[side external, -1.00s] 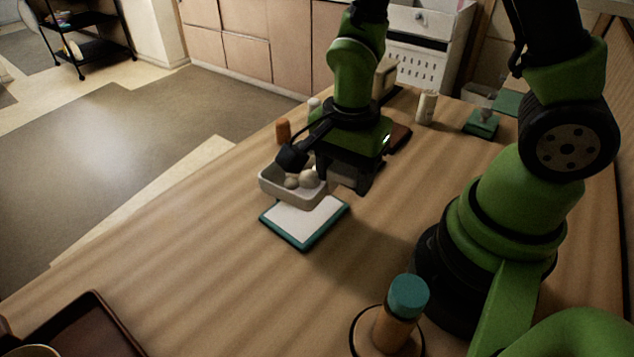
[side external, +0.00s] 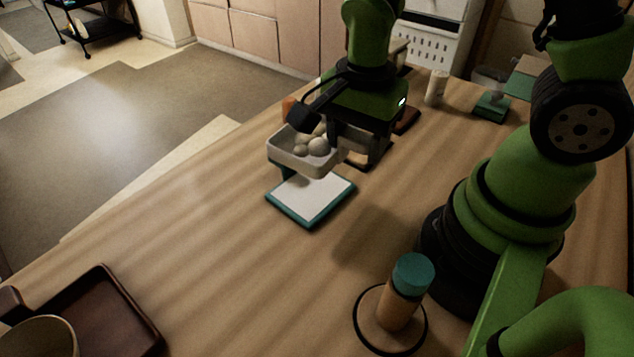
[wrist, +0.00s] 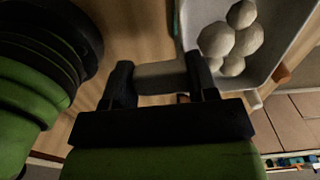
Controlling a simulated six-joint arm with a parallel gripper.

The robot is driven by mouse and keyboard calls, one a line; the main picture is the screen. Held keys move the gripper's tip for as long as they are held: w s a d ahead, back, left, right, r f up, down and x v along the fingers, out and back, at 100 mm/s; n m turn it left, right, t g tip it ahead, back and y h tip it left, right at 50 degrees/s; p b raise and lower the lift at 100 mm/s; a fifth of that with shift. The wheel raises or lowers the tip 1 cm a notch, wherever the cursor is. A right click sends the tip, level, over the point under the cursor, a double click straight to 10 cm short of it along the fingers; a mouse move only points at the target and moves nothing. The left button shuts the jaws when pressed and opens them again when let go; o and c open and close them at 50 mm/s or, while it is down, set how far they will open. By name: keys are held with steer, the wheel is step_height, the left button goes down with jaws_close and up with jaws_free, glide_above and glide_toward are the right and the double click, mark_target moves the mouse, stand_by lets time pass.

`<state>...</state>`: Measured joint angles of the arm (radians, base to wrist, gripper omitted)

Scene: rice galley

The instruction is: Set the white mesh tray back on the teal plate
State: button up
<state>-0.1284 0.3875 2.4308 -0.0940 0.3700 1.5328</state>
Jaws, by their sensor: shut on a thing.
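The white mesh tray (side external: 286,158) holds several pale round lumps (side external: 318,147) and hangs above the rear of the teal plate (side external: 311,217), apart from it. The plate has a teal rim and a white top, and its far part is hidden behind the tray. My gripper (side external: 352,148) is to the right of the tray. In the wrist view my gripper (wrist: 158,78) is shut on a pale block-like part at the tray's side, between its two dark fingers. The tray (wrist: 270,62) with its lumps shows at upper right there.
A teal-capped jar (side external: 400,292) stands in a dark ring at the front. A dark brown tray (side external: 105,315) and a bowl (side external: 40,338) are at lower left. A white bottle (side external: 436,87) and a teal block (side external: 492,108) stand behind. The table left of the plate is clear.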

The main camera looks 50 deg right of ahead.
steer(key=shift+f, duration=0.1)
steer(key=shift+f, duration=4.1)
steer(key=shift+f, duration=0.55)
steer(key=o, duration=1.1)
steer(key=shift+c, duration=0.2)
steer(key=shift+s, duration=0.2)
steer(key=shift+w+r, duration=0.1)
steer(key=shift+r, duration=0.2)
step_height(320, 180, up, 6)
steer(key=w, duration=0.1)
steer(key=shift+w+r, duration=0.1)
steer(key=shift+r, duration=0.05)
